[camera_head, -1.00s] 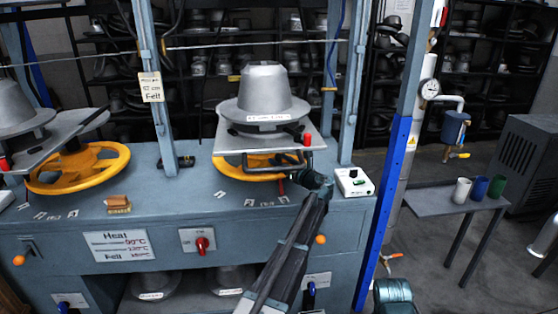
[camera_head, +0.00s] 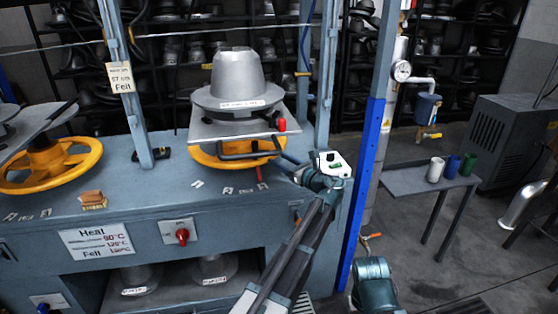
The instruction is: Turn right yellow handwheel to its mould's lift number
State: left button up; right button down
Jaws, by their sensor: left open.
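The right yellow handwheel (camera_head: 212,159) lies flat on the bench under a grey plate, which hides much of it. The right mould (camera_head: 238,75), a grey hat form, stands on this plate. It bears a white label (camera_head: 241,104) whose text is too small to read. A red pointer (camera_head: 261,176) and small marks (camera_head: 228,190) are on the bench in front of the wheel; the marks are not legible. My left gripper (camera_head: 287,164) is open, just right of the wheel, with its fingers hard to make out. My right gripper is not in view.
A white box (camera_head: 333,164) with a green display sits right behind my left wrist. A blue post (camera_head: 360,190) rises at the bench's right end. A left yellow handwheel (camera_head: 85,160) and a wooden block (camera_head: 93,199) are further left. A side table (camera_head: 405,184) holds three cups.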

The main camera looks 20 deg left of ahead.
pick_arm(q)
jog(key=s+d+f+n+g+h, duration=0.35)
jog(key=s+d+f+n, duration=0.2)
jog(key=s+f, duration=0.35)
jog(key=s+d+f+n+g+h, duration=0.2)
jog(key=s+d+f+n+h, duration=0.4)
jog(key=s, duration=0.5)
jog(key=s+d+f+n+g+h, duration=0.25)
jog(key=s+d+n, duration=0.2)
jog(key=s, duration=0.35)
jog(key=s+d+f+n+g+h, duration=0.1)
jog(key=s+d+f+n+h, duration=0.15)
jog(key=s+d+f, duration=0.4)
notch_tip(320, 180, up, 16)
jog(key=s+n+p, duration=0.1)
jog(key=p, duration=1.2)
jog(key=shift+s+a+f, duration=0.25)
jog(key=shift+s+a, duration=0.15)
jog(key=shift+n, duration=0.25)
